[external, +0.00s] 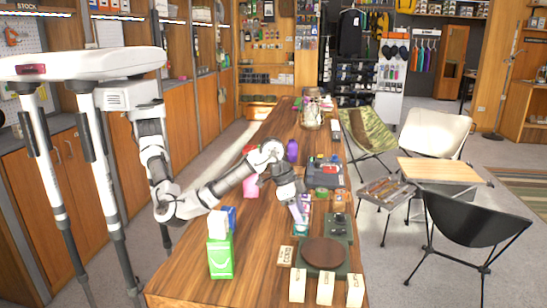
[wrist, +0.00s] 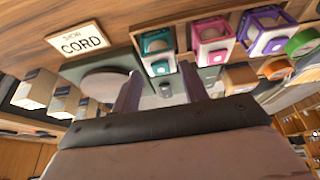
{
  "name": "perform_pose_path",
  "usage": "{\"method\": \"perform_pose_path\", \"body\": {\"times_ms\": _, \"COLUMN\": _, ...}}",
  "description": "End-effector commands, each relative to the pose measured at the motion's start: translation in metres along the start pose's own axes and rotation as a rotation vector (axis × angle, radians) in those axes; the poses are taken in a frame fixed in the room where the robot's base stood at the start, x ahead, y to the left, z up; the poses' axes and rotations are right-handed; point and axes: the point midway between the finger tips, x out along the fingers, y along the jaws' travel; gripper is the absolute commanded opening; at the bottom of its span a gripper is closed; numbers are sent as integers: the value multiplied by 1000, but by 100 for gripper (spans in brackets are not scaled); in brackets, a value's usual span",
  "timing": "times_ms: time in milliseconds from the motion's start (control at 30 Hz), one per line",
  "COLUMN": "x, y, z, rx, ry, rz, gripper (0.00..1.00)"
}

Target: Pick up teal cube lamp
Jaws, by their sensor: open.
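The teal cube lamp (wrist: 158,45) has a teal frame, pale sides and a round teal button. In the wrist view it stands upright just beyond my fingertips, at the left end of a row of similar lamps. In the external view its teal part (external: 301,229) shows just below my gripper (external: 298,212), which hides much of it. In the wrist view my gripper (wrist: 160,85) is open, with its two fingers apart and pointing toward the lamp. Nothing is held between them. I cannot tell whether the fingers touch the lamp.
A pink cube lamp (wrist: 211,42) and a purple one (wrist: 264,32) stand right of the teal lamp. A CORD sign (wrist: 80,40) lies to its left. A round brown board (external: 323,252) and small boxes (external: 326,288) are near. A green box (external: 221,257) stands at the table's left.

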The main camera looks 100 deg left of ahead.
Motion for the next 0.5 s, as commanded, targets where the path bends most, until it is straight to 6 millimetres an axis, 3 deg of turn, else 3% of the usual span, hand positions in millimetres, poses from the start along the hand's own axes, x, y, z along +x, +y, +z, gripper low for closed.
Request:
{"method": "perform_pose_path", "body": {"times_ms": 233, "x": 34, "y": -1, "z": 4, "rx": 0, "ry": -2, "rz": -1, "gripper": 44}}
{"method": "perform_pose_path", "body": {"times_ms": 500, "x": 40, "y": -2, "z": 4, "rx": -1, "ry": 0, "rz": 0, "gripper": 44}}
